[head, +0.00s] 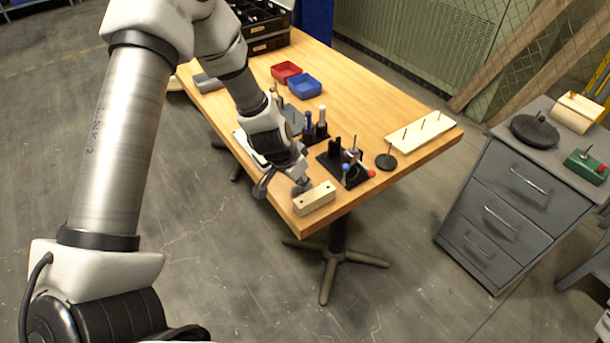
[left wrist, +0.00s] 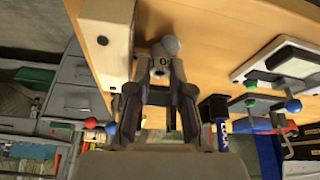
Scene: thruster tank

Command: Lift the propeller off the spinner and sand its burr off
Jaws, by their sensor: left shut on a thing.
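My left gripper (head: 298,180) is low over the near corner of the wooden table, beside a pale wood block (head: 314,198) with holes. In the left wrist view its fingers (left wrist: 160,95) are shut on a small grey part with rounded lobes and a holed hub, which looks like the propeller (left wrist: 168,46). The fingers hide part of it, and no burr can be made out. The wood block (left wrist: 98,60) stands to the left there. A black fixture (head: 350,178) with a blue and a red ball is right of the gripper; I cannot tell whether it is the spinner. My right gripper is not in view.
A black disc with a pin (head: 386,162) and a pale board with several pins (head: 420,131) are at the table's right end. Red (head: 286,71) and blue (head: 305,85) bins are farther back. A grey drawer cabinet (head: 520,190) stands right.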

